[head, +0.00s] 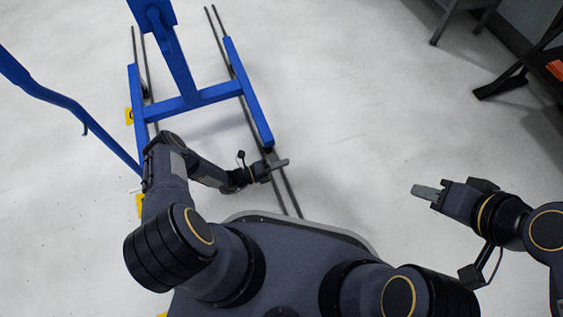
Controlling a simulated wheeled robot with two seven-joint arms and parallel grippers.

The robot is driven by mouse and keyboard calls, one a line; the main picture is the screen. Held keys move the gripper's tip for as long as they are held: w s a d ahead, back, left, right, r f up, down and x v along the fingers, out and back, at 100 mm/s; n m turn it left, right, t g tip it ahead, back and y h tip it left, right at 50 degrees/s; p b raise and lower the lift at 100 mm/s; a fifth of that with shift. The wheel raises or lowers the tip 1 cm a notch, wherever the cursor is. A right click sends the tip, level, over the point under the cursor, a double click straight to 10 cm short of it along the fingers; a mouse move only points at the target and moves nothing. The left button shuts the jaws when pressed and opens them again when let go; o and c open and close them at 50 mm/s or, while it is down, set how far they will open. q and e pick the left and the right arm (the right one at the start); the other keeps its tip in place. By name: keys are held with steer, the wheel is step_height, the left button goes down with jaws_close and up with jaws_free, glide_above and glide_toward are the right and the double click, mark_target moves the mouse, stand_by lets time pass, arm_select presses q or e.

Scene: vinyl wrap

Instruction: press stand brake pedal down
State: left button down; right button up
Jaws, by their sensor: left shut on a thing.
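The blue stand (198,98) has a base frame with two side legs, a crossbar and an upright. My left gripper (280,164) is just below the near end of the stand's right leg (257,112), above the dark rails. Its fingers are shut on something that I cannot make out. I cannot pick out the brake pedal with certainty; the area by the leg's end is partly hidden by my gripper. My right gripper (424,191) is over bare floor to the right, apart from the stand, with its finger opening not clear.
Thin dark rails (285,192) run on the floor along both sides of the stand. A blue bent bar (50,96) is at the left. Yellow markers (129,116) lie by the left leg. Dark furniture (508,82) stands at the upper right. The floor between is clear.

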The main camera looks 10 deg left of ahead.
arm_select(q)
steer(key=shift+f+m, duration=0.3)
steer(key=shift+m, duration=0.2)
steer(key=c, duration=1.6)
jaws_free()
steer(key=p+v, duration=0.1)
steer(key=v, duration=0.7)
